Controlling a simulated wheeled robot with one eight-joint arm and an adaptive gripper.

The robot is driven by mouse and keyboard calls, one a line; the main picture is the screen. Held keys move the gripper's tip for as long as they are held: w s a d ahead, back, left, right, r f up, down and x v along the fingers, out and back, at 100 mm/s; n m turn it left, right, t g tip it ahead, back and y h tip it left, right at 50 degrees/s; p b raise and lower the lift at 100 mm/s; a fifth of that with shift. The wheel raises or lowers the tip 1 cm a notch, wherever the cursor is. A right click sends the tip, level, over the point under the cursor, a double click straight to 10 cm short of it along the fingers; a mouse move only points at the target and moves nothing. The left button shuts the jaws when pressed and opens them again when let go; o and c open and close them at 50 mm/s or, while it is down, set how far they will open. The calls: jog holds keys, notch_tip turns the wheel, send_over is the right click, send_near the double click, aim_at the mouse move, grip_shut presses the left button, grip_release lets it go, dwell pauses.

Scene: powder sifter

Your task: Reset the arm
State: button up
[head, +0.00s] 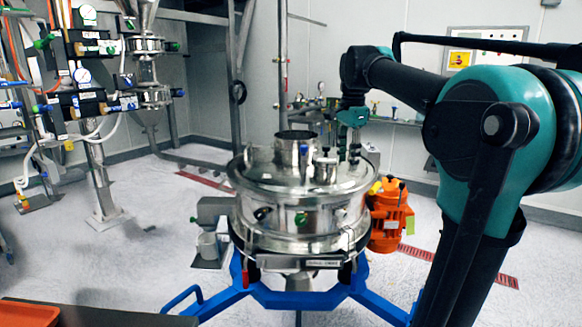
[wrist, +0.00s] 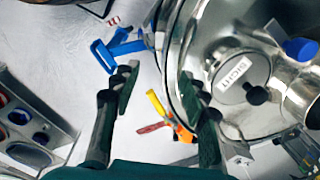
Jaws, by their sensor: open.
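My arm extends from the right side of the head view, and my gripper (head: 354,152) points down over the right rear of the steel powder sifter (head: 300,220). In the wrist view my gripper (wrist: 160,78) is open, its two dark fingers spread wide with nothing between them. The sifter's rounded steel lid (wrist: 178,30) fills the right of that view, and the right finger overlaps it in the picture. I cannot tell whether the finger touches the lid.
An orange motor (head: 389,215) is on the sifter's right side. A blue frame (head: 300,298) carries the sifter. A wall shelf (head: 400,121) runs behind. Pipes and gauges (head: 83,76) stand at left. An orange tray edge (head: 28,313) shows at lower left. Open floor (head: 125,250) lies left.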

jog(key=s+d+f+n+t, duration=0.1)
jog(key=s+f+n, duration=0.3)
jog(key=s+f, duration=0.3)
jog(key=s+f+n+t, duration=0.1)
jog(key=s+f+n, duration=0.4)
jog(key=f, duration=1.2)
jog(key=s+d+f+n+t, duration=0.1)
jog(key=s+f+n, duration=0.4)
jog(key=s+f, duration=0.4)
notch_tip(320, 180, down, 3)
jog(key=shift+d, duration=0.35)
jog(key=shift+w, duration=0.1)
